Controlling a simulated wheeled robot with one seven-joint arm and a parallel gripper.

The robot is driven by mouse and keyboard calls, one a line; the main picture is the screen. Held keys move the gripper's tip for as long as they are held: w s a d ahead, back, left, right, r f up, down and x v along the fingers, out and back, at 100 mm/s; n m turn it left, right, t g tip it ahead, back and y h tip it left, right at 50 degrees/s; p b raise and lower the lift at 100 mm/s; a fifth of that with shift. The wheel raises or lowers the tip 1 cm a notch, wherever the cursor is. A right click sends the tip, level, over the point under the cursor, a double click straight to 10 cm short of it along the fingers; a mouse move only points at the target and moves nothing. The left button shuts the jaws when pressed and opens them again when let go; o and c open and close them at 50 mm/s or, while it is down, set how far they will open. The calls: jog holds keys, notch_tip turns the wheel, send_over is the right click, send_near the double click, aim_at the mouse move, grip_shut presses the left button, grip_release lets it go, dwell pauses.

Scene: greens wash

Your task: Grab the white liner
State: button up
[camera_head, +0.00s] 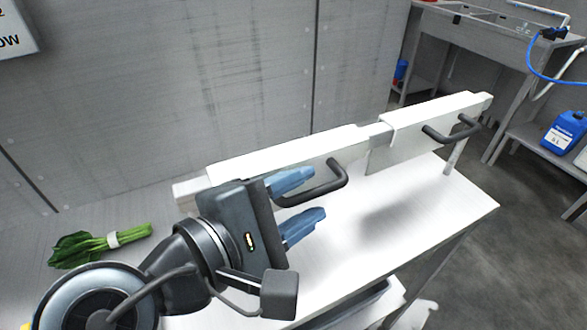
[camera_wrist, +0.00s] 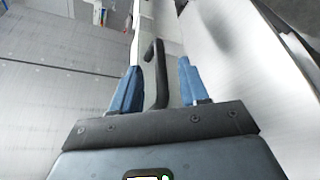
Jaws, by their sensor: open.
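Two long white pieces stand end to end along the steel table, a near one (camera_head: 285,152) and a far one (camera_head: 440,112). Each has a dark bar handle on its front side; I cannot tell for certain which is the white liner. My gripper (camera_head: 316,196) is open, with its blue fingers beside the near piece's handle (camera_head: 343,175). In the wrist view the handle (camera_wrist: 155,78) shows between the two fingers of my gripper (camera_wrist: 159,66), with a gap to the right finger. The gripper hides part of the near piece.
A banded bunch of greens (camera_head: 98,243) lies on the table (camera_head: 440,205) at the left. A grey wall (camera_head: 200,90) stands behind. Another steel table with a blue hose (camera_head: 535,65) and a blue jug (camera_head: 563,132) is at the back right. The table's right front part is clear.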

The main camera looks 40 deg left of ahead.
jog(key=shift+x, duration=0.95)
grip_shut()
